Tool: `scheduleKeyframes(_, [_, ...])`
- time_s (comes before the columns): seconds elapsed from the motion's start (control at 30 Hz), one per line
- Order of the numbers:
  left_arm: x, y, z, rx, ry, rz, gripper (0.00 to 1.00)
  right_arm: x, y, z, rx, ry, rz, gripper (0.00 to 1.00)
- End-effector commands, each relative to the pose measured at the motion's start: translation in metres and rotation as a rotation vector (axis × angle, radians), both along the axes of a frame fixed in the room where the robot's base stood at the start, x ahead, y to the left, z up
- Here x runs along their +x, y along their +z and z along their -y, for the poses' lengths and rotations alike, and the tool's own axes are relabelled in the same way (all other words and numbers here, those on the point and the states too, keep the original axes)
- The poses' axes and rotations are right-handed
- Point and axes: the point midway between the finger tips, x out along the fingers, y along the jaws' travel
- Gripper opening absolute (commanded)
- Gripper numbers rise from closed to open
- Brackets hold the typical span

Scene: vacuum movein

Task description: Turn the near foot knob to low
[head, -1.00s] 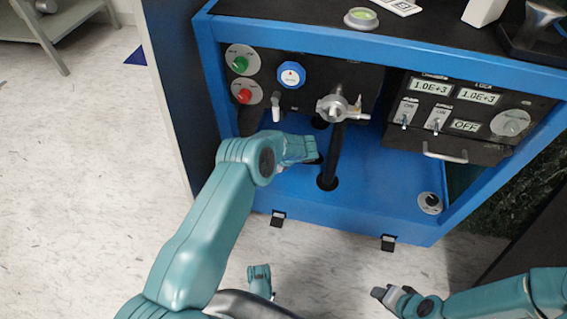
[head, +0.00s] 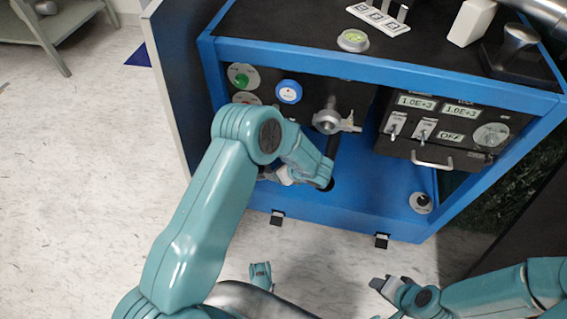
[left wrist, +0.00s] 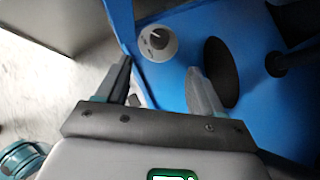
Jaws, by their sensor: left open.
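A black knob on a pale round dial (left wrist: 157,40) shows in the left wrist view, on the blue base panel (left wrist: 172,78) near its edge. My left gripper (left wrist: 158,70) is open and empty. Its two fingers point towards this knob, which shows beyond and between the tips, apart from them. In the head view my left gripper (head: 283,176) is low at the front left of the blue frame, partly hidden by my arm. Another black knob (head: 422,202) sits at the panel's front right corner. My right gripper (head: 388,286) is in front of the frame, empty.
A large dark hole (left wrist: 221,72) and a dark post lie right of the knob. Above stand a blue round knob (head: 289,91), a grey valve (head: 328,118) and a control box with a handle (head: 432,165). The floor at left is clear.

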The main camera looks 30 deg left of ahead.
Motion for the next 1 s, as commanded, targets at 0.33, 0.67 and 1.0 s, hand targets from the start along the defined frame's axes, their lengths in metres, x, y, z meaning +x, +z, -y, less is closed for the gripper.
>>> scheduleKeyframes(0.33, [-0.007, 0.021, 0.020, 0.001, 0.000, 0.000, 0.67, 0.000, 0.011, 0.000, 0.000, 0.000, 0.000, 0.43])
scheduleKeyframes(0.67, [-0.007, 0.021, 0.020, 0.000, 0.007, 0.006, 0.52, 0.000, 0.010, 0.000, 0.000, 0.000, 0.000, 0.43])
scheduleKeyframes(1.0, [0.002, 0.051, -0.005, 0.172, 0.070, 0.190, 0.52, -0.007, 0.010, -0.003, 0.007, 0.005, -0.031, 0.43])
